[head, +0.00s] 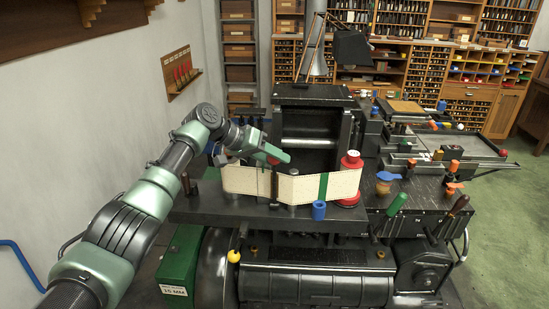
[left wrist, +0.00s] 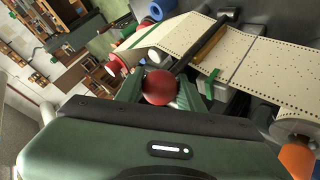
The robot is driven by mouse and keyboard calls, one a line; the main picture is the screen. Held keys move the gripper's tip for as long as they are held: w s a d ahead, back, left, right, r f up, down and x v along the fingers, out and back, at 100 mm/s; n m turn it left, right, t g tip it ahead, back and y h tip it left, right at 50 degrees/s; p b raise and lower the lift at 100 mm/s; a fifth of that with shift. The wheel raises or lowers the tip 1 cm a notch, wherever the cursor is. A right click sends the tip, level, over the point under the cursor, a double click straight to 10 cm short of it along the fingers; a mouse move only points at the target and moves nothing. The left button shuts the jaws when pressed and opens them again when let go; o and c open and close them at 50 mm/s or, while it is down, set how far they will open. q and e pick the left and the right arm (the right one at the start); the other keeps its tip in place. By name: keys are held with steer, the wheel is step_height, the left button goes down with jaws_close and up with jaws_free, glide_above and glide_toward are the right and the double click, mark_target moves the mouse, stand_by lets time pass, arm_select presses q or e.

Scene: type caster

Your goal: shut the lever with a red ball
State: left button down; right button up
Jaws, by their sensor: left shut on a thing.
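The red ball (left wrist: 159,88) sits between the green fingers of my left gripper in the left wrist view, and the fingers are shut on it. A dark lever arm (left wrist: 198,42) runs from near the ball over the perforated cream paper band. In the head view my left gripper (head: 270,156) is above the band, with the ball (head: 272,161) mostly hidden by the fingers. The paper band (head: 239,181) crosses the front of the black machine. My right gripper is not in view.
A red-and-white spool (head: 350,175) stands right of the band, with a blue cylinder (head: 319,210) in front. A green-handled lever (head: 396,204) and a blue-topped knob (head: 388,178) are further right. A yellow ball (head: 234,256) is low at the front. A lamp (head: 351,47) is behind.

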arm_select(q)
steer(key=shift+w, duration=0.25)
stand_by(0.4)
steer(key=c, duration=0.9)
jaws_free()
steer(key=shift+c, duration=0.2)
steer(key=shift+o, duration=0.2)
steer(key=shift+w+f, duration=0.1)
steer(key=b+v, duration=0.2)
steer(key=v, duration=0.5)
steer(key=shift+a+r+b, duration=0.25)
steer(key=shift+r+b, duration=0.05)
steer(key=shift+b, duration=0.05)
